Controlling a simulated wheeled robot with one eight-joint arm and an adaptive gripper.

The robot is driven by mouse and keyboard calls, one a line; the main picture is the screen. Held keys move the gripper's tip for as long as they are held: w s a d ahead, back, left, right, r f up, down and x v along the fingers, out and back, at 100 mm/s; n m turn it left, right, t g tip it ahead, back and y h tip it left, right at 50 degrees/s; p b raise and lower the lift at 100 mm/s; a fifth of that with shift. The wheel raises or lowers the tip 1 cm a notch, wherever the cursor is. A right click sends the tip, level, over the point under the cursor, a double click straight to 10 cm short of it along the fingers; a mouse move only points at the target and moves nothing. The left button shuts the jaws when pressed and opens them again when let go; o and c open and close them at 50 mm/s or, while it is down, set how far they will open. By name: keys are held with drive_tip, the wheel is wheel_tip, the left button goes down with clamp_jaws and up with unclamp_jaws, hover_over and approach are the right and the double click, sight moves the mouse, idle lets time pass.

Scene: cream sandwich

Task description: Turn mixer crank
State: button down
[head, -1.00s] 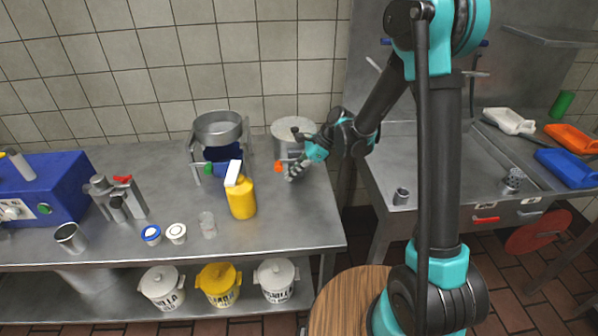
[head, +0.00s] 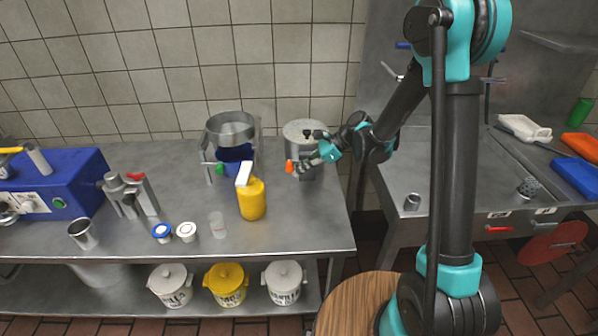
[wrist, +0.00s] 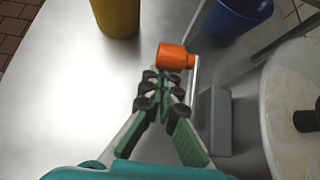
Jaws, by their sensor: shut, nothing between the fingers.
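The mixer (head: 304,131), a grey drum, stands at the back right of the left table. Its crank has an orange knob (head: 289,166) on the front left side. In the wrist view the orange knob (wrist: 173,57) sits on a thin metal crank rod (wrist: 194,88), and the mixer's pale round top (wrist: 285,110) is at the right. My gripper (head: 299,167) is just right of the knob in the head view. In the wrist view my gripper (wrist: 160,76) has its fingertips together at the knob's near side; contact is unclear. It holds nothing.
A yellow bottle (head: 252,199) stands in front left of the mixer. A metal strainer stand (head: 231,128) with a blue container (head: 236,154) is to its left. A grey block (wrist: 213,120) sits beside the crank rod. The table front near the mixer is clear.

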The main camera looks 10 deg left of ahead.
drive_tip(key=shift+r, duration=0.4)
drive_tip(key=shift+d, duration=0.1)
idle(1.0)
drive_tip(key=shift+f, duration=0.4)
drive_tip(key=shift+w+d+f, duration=0.15)
drive_tip(key=shift+d+f, duration=0.3)
drive_tip(key=shift+f, duration=0.25)
drive_tip(key=shift+w+d+f, duration=0.1)
drive_tip(key=shift+d+f, duration=0.3)
drive_tip(key=shift+f, duration=0.25)
drive_tip(key=v, duration=0.9)
drive_tip(key=shift+d+f, duration=0.25)
drive_tip(key=shift+d, duration=0.05)
